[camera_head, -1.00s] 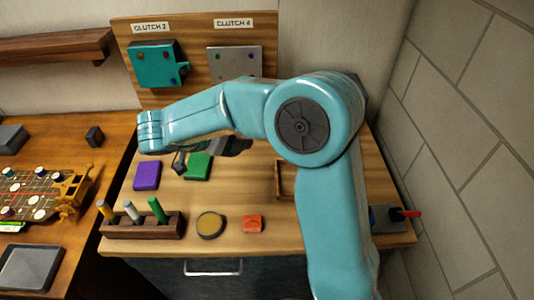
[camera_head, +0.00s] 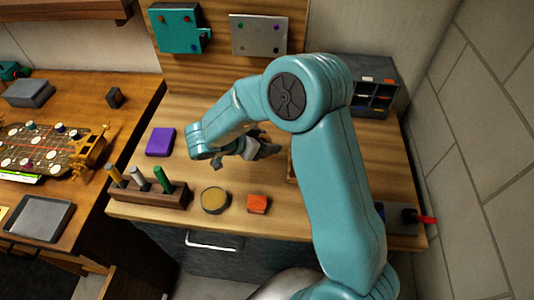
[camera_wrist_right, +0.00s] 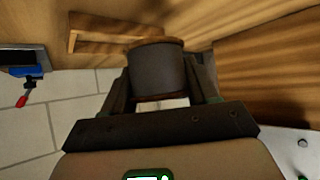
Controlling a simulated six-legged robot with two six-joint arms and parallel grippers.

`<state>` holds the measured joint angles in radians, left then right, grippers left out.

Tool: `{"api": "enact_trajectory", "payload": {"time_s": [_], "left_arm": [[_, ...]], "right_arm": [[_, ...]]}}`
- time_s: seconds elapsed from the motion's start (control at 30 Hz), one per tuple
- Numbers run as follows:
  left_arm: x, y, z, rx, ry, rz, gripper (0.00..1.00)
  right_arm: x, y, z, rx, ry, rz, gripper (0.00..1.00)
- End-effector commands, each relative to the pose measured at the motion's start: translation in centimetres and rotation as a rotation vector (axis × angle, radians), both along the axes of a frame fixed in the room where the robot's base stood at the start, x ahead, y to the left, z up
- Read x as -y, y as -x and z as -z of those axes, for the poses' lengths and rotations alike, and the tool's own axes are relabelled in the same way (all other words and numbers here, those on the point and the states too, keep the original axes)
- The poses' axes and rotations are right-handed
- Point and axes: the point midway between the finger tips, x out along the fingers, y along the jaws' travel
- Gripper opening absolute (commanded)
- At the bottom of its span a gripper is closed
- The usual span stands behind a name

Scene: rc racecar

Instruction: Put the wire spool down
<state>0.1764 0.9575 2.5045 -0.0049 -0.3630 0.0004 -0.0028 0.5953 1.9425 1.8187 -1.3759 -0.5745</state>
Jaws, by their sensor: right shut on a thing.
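The wire spool (camera_wrist_right: 157,70), a dark grey cylinder with brown rims, sits between the fingers of my right gripper (camera_wrist_right: 160,92) in the right wrist view. The gripper is shut on it. In the head view my right gripper (camera_head: 262,150) is over the wooden workbench (camera_head: 245,175), partly hidden by my own arm, and I cannot make out the spool there. A gap between the spool and the bench cannot be judged. My left gripper is not in view.
A wooden frame (camera_wrist_right: 100,42) lies beside the spool. A purple block (camera_head: 160,142), a rack with several pegs (camera_head: 150,194), a round yellow-topped tin (camera_head: 214,200) and an orange block (camera_head: 258,204) are on the bench. A grey compartment organizer (camera_head: 362,85) stands at the back right.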

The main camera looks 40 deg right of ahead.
Motion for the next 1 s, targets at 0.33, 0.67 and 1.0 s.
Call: {"api": "enact_trajectory", "payload": {"time_s": [0.33,0.67,1.0], "left_arm": [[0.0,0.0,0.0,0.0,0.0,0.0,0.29],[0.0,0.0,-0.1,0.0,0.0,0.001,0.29],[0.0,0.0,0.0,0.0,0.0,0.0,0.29]], "right_arm": [[0.4,0.1,4.6,-0.004,0.0,0.001,0.25],[0.5,0.1,6.4,0.002,-0.001,0.001,0.25],[0.5,0.1,6.8,0.001,-0.001,0.001,0.84]]}}
